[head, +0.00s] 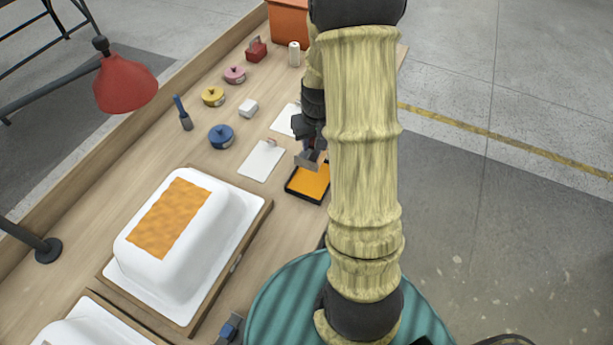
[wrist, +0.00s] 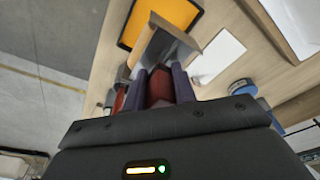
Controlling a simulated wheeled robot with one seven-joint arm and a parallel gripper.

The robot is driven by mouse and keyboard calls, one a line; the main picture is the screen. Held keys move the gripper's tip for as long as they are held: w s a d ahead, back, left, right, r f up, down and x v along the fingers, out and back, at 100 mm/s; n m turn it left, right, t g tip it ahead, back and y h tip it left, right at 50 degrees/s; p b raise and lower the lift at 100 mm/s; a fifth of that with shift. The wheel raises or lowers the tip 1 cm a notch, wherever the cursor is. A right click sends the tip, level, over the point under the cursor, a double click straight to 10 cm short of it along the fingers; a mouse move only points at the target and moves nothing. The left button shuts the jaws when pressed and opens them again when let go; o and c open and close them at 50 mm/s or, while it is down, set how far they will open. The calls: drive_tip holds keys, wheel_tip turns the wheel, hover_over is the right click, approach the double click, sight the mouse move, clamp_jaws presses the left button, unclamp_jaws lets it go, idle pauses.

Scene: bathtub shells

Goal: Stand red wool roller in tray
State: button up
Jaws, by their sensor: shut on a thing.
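The tray (head: 310,183) has a black rim and an orange-yellow floor, and lies flat on the bench; it also shows in the wrist view (wrist: 170,18). A grey plate-like part with tan edges (wrist: 168,52) extends beyond the fingers, over the tray's near side in the wrist view. In the head view my gripper (head: 311,150) is at the tray's far edge. My arm hides part of this area, and I cannot tell whether the held thing touches the tray.
A white shell with an orange patch (head: 155,255) stands left of the tray. White sheets (head: 262,160) lie beyond it. A blue pot (head: 221,136), yellow pot (head: 213,96), pink pot (head: 235,74) and orange bin (head: 289,22) stand farther back. A red lamp (head: 126,82) overhangs the left edge.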

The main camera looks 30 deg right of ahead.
sight(313, 151)
drive_tip(key=shift+s+r, duration=0.1)
wheel_tip(313, 151, down, 6)
drive_tip(key=shift+r+p, duration=0.1)
drive_tip(key=shift+p, duration=0.25)
idle(0.3)
drive_tip(key=shift+f, duration=2.1)
drive_tip(key=shift+f, duration=0.2)
drive_tip(key=o, duration=0.9)
